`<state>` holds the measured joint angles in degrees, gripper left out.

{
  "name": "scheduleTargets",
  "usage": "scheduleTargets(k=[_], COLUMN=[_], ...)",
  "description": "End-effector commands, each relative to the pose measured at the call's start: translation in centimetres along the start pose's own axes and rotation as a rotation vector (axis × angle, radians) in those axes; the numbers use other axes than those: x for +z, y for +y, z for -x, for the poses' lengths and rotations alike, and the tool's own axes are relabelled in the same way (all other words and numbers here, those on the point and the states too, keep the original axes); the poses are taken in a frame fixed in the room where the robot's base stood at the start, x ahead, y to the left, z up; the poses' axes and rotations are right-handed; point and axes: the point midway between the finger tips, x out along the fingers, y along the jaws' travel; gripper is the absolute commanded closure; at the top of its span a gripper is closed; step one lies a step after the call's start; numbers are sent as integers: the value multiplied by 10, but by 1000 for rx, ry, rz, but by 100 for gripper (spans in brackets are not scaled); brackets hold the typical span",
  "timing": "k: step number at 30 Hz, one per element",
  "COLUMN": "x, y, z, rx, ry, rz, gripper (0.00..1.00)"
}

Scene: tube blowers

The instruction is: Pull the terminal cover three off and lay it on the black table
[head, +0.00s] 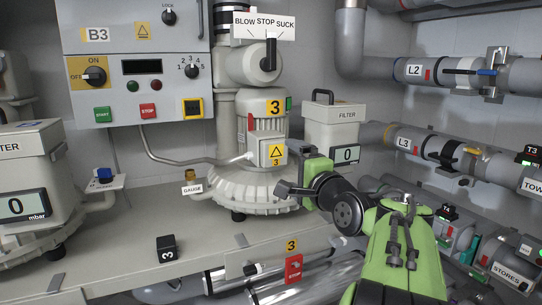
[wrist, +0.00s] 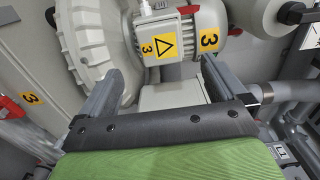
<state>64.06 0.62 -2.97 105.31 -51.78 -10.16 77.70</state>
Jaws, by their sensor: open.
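Terminal cover three (head: 264,151) is a pale box-shaped cover with a yellow warning triangle and a 3, seated on the side of the grey blower motor (head: 255,118). It also shows in the wrist view (wrist: 150,51), rotated, at the top middle. My gripper (head: 294,184) is just right of and below the cover in the head view. In the wrist view my gripper (wrist: 162,68) is open and empty, its two fingers spread toward the cover. I cannot tell whether the fingertips touch it. I see no black table in either view.
A filter box (head: 331,130) stands right of the motor. Pipes L2 and L3 (head: 400,141) line the right wall.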

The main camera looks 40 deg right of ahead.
Motion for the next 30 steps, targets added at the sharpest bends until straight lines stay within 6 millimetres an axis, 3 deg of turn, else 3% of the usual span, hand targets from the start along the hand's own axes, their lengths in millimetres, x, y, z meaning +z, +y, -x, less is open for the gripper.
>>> scheduleTargets(k=[5,21,30], x=[0,1,0], y=[-1,-2,0], z=[-11,-84,-90], rx=[2,3,1], ry=[-2,-2,0], rz=[0,2,3], gripper=[2,2,2])
